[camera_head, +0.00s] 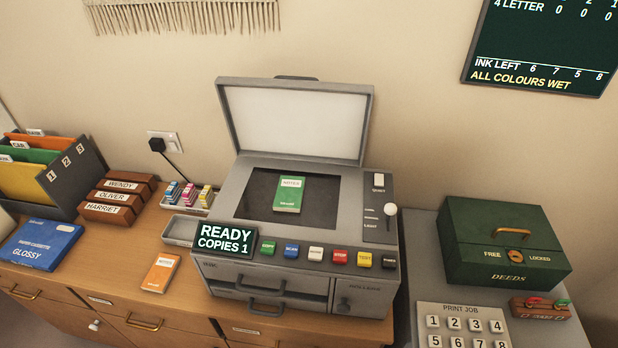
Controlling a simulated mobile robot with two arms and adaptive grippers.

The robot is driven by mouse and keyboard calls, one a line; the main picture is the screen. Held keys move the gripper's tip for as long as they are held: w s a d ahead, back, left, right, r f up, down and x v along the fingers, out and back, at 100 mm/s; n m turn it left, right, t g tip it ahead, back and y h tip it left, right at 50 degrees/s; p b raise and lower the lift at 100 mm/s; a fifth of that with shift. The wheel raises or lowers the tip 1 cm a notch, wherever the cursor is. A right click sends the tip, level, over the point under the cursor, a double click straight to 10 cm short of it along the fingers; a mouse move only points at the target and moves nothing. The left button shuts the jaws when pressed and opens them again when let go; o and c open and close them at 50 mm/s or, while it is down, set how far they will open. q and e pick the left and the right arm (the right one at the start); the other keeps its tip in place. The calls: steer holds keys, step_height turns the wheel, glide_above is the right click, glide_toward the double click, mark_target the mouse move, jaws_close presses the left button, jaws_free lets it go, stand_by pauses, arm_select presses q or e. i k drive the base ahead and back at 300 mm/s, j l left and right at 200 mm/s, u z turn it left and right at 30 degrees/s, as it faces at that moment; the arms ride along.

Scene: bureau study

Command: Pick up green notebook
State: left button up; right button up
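The green notebook (289,194) has a pale label reading "NOTES" and lies flat on the dark glass (251,207) of the copier. The copier's lid (297,121) stands open behind it, so the notebook is uncovered from above. Neither of my grippers is in the head view, and nothing touches the notebook except the glass under it.
An orange notebook (160,273) lies on the desk left of the copier (213,270). A lever with a white knob (390,209) rises right of the glass. A small tray (182,230), ink cartridges (188,194) and a blue box (41,244) stand left. A green deeds box (470,262) stands right.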

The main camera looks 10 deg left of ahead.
mark_target(290, 192)
steer(key=k+j+z, duration=0.2)
steer(key=j, duration=0.4)
steer(key=k+j+z, duration=0.2)
steer(key=j, duration=0.4)
steer(key=k+j+z, duration=0.2)
steer(key=j, duration=0.3)
steer(key=k+j+z, duration=0.2)
steer(key=k+j, duration=0.15)
steer(key=j, duration=0.15)
steer(key=k+j+z, duration=0.2)
steer(key=j, duration=0.25)
steer(key=k, duration=0.1)
